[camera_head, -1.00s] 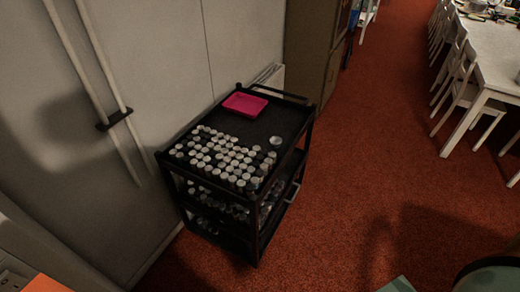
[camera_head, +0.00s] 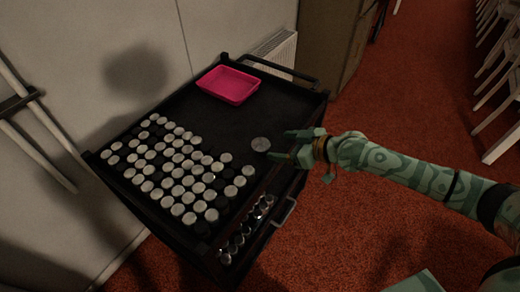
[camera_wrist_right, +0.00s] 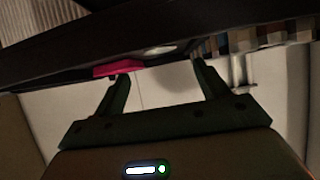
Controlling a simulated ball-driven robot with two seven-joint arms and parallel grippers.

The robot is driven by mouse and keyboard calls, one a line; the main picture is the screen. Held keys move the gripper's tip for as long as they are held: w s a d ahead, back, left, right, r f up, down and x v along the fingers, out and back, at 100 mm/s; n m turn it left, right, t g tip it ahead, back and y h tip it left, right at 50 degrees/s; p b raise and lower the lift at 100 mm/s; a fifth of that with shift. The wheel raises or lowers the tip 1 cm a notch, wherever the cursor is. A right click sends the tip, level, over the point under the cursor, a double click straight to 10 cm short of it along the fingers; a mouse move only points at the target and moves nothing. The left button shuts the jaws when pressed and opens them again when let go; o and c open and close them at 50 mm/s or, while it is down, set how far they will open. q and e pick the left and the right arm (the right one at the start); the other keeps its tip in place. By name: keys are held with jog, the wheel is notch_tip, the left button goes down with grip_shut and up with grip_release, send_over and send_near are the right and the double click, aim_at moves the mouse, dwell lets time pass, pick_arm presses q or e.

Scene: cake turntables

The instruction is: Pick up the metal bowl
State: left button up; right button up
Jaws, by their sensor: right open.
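The metal bowl (camera_head: 261,144) is a small, shallow, silvery round thing on the black top of the cart (camera_head: 190,100), near its right edge. In the right wrist view a pale oval that looks like the bowl (camera_wrist_right: 158,50) lies beyond the fingers. My right gripper (camera_head: 281,146) is open and empty, its fingertips just right of the bowl. It also shows open in the right wrist view (camera_wrist_right: 162,74), with nothing between the fingers. I cannot tell whether it touches the bowl. My left gripper is not in view.
A pink tray (camera_head: 228,85) sits at the back of the cart top. Many silver-lidded jars (camera_head: 180,165) crowd its front left, close to the bowl. A raised rail (camera_head: 270,68) runs along the far end. A white radiator (camera_head: 276,50) stands behind.

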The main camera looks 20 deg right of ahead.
aim_at(255, 144)
jog(key=b+x, duration=0.1)
jog(key=x, duration=0.3)
jog(key=shift+f, duration=0.1)
jog(key=b+x, duration=0.2)
jog(key=x, duration=0.2)
jog(key=shift+w+f, duration=0.15)
jog(key=shift+f, duration=0.15)
jog(key=shift+w+a+f, duration=0.15)
jog(key=shift+w+a, duration=0.1)
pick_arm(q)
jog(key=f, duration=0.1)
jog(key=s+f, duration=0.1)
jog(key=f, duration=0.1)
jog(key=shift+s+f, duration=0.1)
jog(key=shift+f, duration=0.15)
pick_arm(e)
jog(key=shift+c, duration=0.3)
jog(key=c, duration=0.9)
